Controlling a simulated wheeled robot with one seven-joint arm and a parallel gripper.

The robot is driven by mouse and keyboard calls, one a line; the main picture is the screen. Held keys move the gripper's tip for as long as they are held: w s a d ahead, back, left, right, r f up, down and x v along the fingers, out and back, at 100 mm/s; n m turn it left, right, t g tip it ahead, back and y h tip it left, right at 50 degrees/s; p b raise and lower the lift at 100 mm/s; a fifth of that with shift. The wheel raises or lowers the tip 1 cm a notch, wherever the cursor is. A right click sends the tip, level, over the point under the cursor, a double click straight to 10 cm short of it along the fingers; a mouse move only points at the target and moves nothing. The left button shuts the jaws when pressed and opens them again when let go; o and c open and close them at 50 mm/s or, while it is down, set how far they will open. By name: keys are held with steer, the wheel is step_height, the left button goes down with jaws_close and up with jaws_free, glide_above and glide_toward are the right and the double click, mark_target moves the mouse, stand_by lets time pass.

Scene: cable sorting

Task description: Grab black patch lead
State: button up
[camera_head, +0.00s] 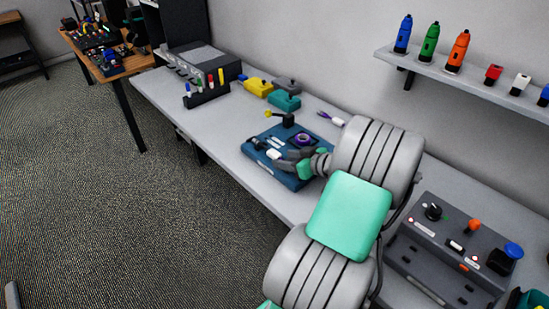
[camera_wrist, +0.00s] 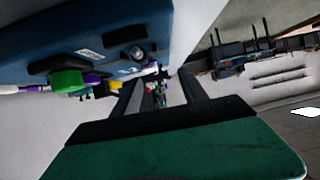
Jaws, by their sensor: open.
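A blue panel unit (camera_head: 290,179) lies on the grey bench, with dark fittings, a white piece and a purple ring on top. It fills the upper left of the wrist view (camera_wrist: 150,18), with a black round socket (camera_wrist: 131,54) and a green part (camera_wrist: 70,83) near a purple lead. I cannot make out a black patch lead for certain; my arm covers part of the bench. My gripper (camera_head: 284,156) is over the panel's right part. In the wrist view my gripper (camera_wrist: 160,90) has its dark fingers apart, beside the panel; I see nothing clearly held.
A grey control box (camera_head: 455,248) stands at the right. A marker rack (camera_head: 207,96), a grey instrument (camera_head: 203,62) and yellow and teal tools (camera_head: 284,101) stand behind the panel. A wall shelf (camera_head: 470,84) holds coloured tools. The bench's front left is clear.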

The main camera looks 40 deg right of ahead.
mark_target(275, 153)
steer(key=shift+s+d+f+t, duration=0.15)
steer(key=shift+s+d, duration=0.15)
steer(key=shift+d, duration=0.15)
steer(key=shift+s+d+r+t, duration=0.15)
steer(key=shift+s+d, duration=0.1)
steer(key=shift+d, duration=0.2)
steer(key=shift+w+d+f, duration=0.1)
steer(key=shift+w+f, duration=0.05)
steer(key=shift+w, duration=0.15)
steer(key=p+x, duration=0.2)
steer(key=x, duration=0.5)
steer(key=shift+w, duration=0.1)
jaws_close()
